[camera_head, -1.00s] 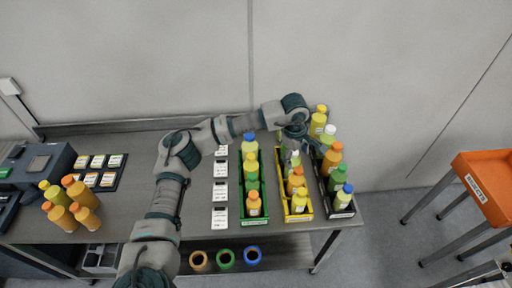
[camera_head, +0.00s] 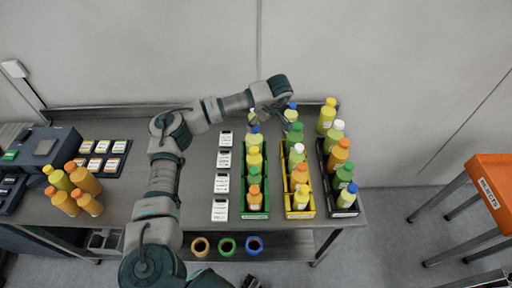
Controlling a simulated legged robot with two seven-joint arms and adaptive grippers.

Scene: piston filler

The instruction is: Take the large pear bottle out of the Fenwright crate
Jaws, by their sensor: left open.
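Three narrow crates of bottles stand side by side: a green crate (camera_head: 256,216), a yellow crate (camera_head: 300,215) and a black crate (camera_head: 345,213). Their names are too small to read, so I cannot tell which is the Fenwright crate. Each holds a row of yellow, green and orange bottles with coloured caps. I cannot tell which is the large pear bottle. My left gripper (camera_head: 281,117) is open above the back end of the yellow crate, close to a blue-capped bottle (camera_head: 291,112). The wrist partly hides its fingers. My right gripper does not show.
White cards (camera_head: 221,184) line the table left of the crates. Several orange and yellow-green bottles (camera_head: 84,180) stand at the left, near a dark machine (camera_head: 40,150). An orange rejects bin (camera_head: 492,185) stands at the right. Coloured rings (camera_head: 227,246) lie on the lower shelf.

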